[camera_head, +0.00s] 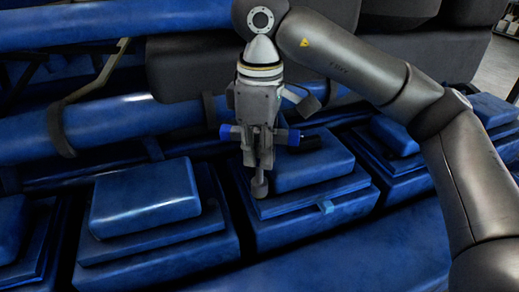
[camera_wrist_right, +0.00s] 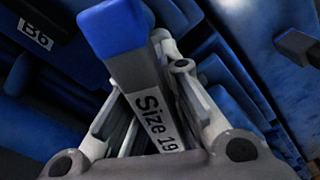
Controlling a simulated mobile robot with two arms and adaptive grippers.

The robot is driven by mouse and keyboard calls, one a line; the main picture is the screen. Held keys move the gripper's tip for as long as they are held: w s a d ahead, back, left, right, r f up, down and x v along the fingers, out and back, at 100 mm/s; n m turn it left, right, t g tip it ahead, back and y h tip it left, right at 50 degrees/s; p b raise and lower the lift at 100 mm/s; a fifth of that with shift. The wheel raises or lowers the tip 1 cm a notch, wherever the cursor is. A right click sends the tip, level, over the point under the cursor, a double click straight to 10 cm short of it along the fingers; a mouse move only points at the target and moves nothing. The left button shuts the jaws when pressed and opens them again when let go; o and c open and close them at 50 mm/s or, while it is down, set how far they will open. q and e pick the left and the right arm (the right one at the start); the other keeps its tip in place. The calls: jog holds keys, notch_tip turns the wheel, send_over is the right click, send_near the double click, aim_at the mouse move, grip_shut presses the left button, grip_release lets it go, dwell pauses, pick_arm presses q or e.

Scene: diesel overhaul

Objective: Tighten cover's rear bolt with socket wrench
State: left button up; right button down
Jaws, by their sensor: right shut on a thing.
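My right gripper (camera_head: 259,160) points down over the left part of a blue cover (camera_head: 312,163) in the head view. A grey rounded end (camera_head: 259,187) reaches down beside the raised block of the cover. I cannot tell whether it sits on a bolt; the rear bolt is not visible. In the right wrist view the wrench (camera_wrist_right: 150,85) shows a blue end and a "Size 19" label between the fingers. My left gripper is not in view.
A small light-blue bolt head (camera_head: 326,207) shows at the cover's near edge. Similar blue covers stand to the left (camera_head: 145,195) and right (camera_head: 395,135). A thick blue pipe (camera_head: 100,125) runs behind. A "B6" label (camera_wrist_right: 36,39) shows in the wrist view.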

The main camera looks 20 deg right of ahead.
jog(key=m, duration=0.5)
jog(key=shift+b, duration=0.4)
jog(key=shift+n, duration=0.3)
jog(key=c, duration=2.1)
grip_release()
grip_shut()
jog(key=shift+r, duration=0.1)
jog(key=shift+r+p, duration=1.55)
jog(key=shift+r, duration=0.1)
